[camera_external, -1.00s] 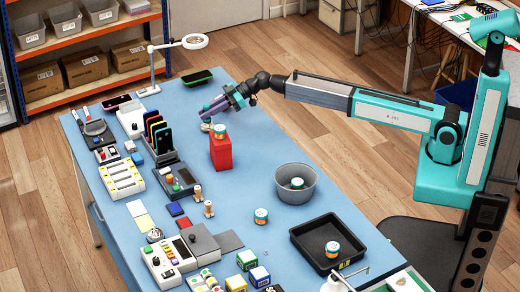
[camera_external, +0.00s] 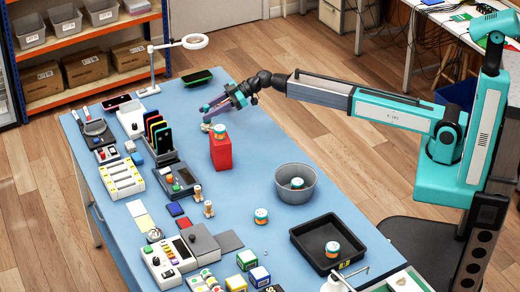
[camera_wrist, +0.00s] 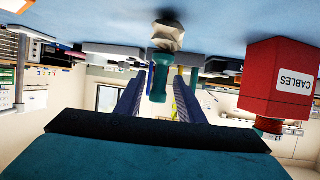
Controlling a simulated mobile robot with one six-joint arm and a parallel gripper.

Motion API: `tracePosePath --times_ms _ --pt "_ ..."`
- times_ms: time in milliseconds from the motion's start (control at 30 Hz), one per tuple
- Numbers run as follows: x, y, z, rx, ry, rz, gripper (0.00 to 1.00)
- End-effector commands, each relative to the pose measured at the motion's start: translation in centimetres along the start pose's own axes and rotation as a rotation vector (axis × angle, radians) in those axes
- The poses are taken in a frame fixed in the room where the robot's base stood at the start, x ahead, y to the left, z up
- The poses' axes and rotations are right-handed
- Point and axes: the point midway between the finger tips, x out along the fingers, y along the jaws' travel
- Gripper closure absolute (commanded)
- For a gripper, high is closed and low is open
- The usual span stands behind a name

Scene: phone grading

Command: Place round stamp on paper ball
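The round stamp, with a teal handle, stands on end on the crumpled pale paper ball (camera_wrist: 168,35) in the wrist view, which is upside down. The stamp (camera_wrist: 159,78) appears to rest on the ball, though the exact contact is hard to make out. In the external view the paper ball (camera_external: 206,127) is a small pale lump at the far end of the blue table, with the stamp (camera_external: 205,108) just above it. My gripper (camera_external: 212,105) is open, its blue-purple fingers apart. In the wrist view the stamp shows between the fingers, with space on both sides.
A red CABLES box (camera_wrist: 282,85) stands close beside the ball; in the external view the red box (camera_external: 221,153) has a round tin (camera_external: 220,131) on top. A green-black tray (camera_external: 197,78) lies behind. A grey bucket (camera_external: 294,190) stands nearer.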

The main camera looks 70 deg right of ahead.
Motion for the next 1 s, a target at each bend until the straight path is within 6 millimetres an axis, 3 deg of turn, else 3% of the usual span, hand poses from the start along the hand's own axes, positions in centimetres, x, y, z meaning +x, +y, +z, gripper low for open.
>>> tracePosePath --times_ms 700,1000 --pt "-9.7 -0.1 0.2 0.0 0.001 0.001 0.65" --pt "-11.2 0.0 0.1 0.0 0.0 0.0 0.65"
